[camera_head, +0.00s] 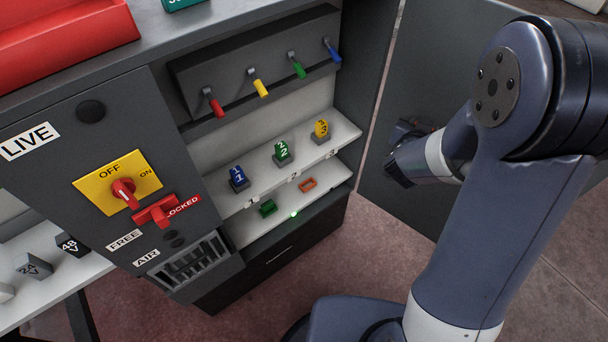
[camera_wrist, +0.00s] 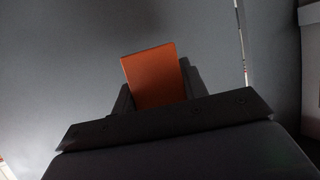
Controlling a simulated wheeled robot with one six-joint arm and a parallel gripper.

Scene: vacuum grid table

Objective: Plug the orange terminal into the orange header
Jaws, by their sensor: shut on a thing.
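The orange header (camera_head: 307,185) is a small open orange frame on the lower white shelf of the cabinet, at its right part. My gripper (camera_head: 398,172) is to the right of the shelves, in front of the open grey door and apart from the header. In the wrist view my gripper (camera_wrist: 158,100) is shut on the orange terminal (camera_wrist: 152,76), a flat-faced orange block that sticks out past the fingers and looks slightly tilted. The terminal cannot be made out clearly in the head view. The header does not show in the wrist view.
A green header (camera_head: 268,208) and a lit green lamp (camera_head: 294,214) are on the lower shelf. Numbered blue (camera_head: 238,177), green (camera_head: 282,152) and yellow (camera_head: 321,130) pieces stand on the upper shelf. Coloured levers (camera_head: 261,88) hang above. The grey door (camera_head: 425,75) is behind my gripper.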

